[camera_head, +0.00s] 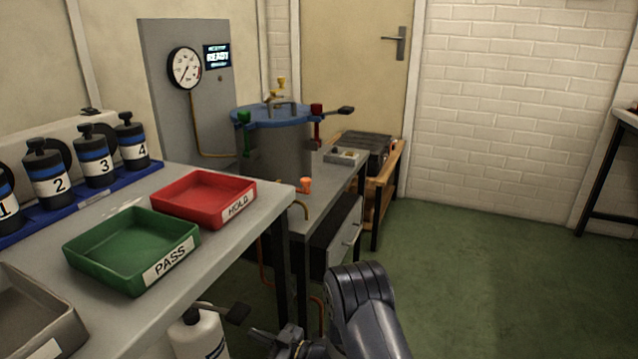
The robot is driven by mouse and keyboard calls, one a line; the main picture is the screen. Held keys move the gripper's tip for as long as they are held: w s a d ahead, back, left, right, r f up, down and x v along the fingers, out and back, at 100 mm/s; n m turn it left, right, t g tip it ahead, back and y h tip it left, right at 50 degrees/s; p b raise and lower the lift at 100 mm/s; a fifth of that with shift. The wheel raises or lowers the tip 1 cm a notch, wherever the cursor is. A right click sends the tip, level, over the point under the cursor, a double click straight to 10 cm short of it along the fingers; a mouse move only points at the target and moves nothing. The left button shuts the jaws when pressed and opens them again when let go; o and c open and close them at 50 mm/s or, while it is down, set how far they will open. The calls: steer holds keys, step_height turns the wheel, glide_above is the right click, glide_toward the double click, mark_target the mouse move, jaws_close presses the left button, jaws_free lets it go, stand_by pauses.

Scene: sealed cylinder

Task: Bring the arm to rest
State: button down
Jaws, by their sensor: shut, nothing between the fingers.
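My dark grey arm (362,300) is folded low at the bottom centre of the head view, in front of the bench. My gripper (262,334) shows small and partly cut off at the bottom edge, left of the arm link. It looks shut, and I see nothing held in it. The sealed cylinder (277,146) stands behind, with a blue lid (272,115) and red and green clamps at its rim. My arm is apart from it.
A green PASS tray (130,245), a red HOLD tray (203,197) and numbered black-topped bottles (93,160) stand on the left bench. A white bottle (200,338) is below its edge, close to my gripper. Green floor (480,270) is clear at right.

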steer(key=shift+g+h, duration=0.3)
steer(key=r+p, duration=0.1)
steer(key=p, duration=0.1)
steer(key=r+p, duration=0.4)
steer(key=shift+a, duration=0.3)
steer(key=shift+f, duration=0.15)
